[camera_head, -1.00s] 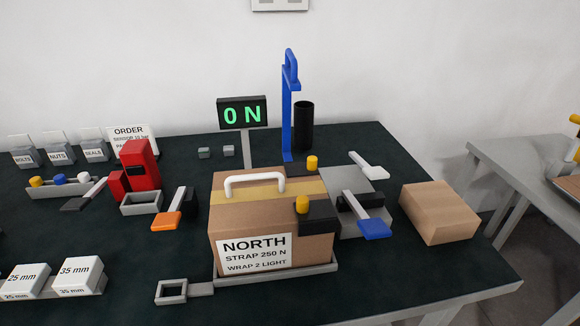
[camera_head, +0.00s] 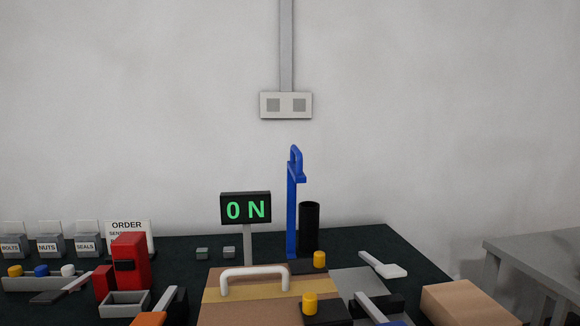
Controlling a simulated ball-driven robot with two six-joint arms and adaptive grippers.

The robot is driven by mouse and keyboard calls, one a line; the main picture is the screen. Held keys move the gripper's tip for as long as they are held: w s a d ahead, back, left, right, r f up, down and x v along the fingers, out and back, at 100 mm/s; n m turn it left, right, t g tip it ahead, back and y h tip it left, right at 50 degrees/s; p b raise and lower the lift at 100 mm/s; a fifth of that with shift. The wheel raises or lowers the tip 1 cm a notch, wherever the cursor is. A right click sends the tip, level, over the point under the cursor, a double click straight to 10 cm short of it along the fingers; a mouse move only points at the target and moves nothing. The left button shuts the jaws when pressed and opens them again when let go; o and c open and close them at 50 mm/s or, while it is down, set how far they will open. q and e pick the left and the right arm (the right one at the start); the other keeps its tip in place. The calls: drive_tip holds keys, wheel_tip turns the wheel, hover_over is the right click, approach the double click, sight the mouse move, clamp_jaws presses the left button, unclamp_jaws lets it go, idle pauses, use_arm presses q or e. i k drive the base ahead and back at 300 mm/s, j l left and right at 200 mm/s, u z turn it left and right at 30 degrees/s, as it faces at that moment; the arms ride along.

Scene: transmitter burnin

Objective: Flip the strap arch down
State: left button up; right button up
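The blue strap arch (camera_head: 292,210) stands upright behind the cardboard box, with a loop handle (camera_head: 296,157) at its top. The box (camera_head: 230,313) has a tan tape band and a white handle (camera_head: 254,277) on top. Its front is cut off by the lower picture edge. A display (camera_head: 246,208) on a post left of the arch reads "0 N". A black cylinder (camera_head: 309,228) stands right beside the arch.
A red device (camera_head: 130,262) and small bins (camera_head: 88,244) are at the left. Yellow knobs (camera_head: 310,303) and a white lever (camera_head: 383,265) sit near the box. A brown carton (camera_head: 468,303) is at the right. The space above the box is clear.

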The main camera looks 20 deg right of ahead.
sight(295, 175)
drive_tip(key=l, duration=0.65)
drive_tip(key=i+l, duration=0.15)
drive_tip(key=l, duration=0.45)
drive_tip(key=k+z, duration=0.05)
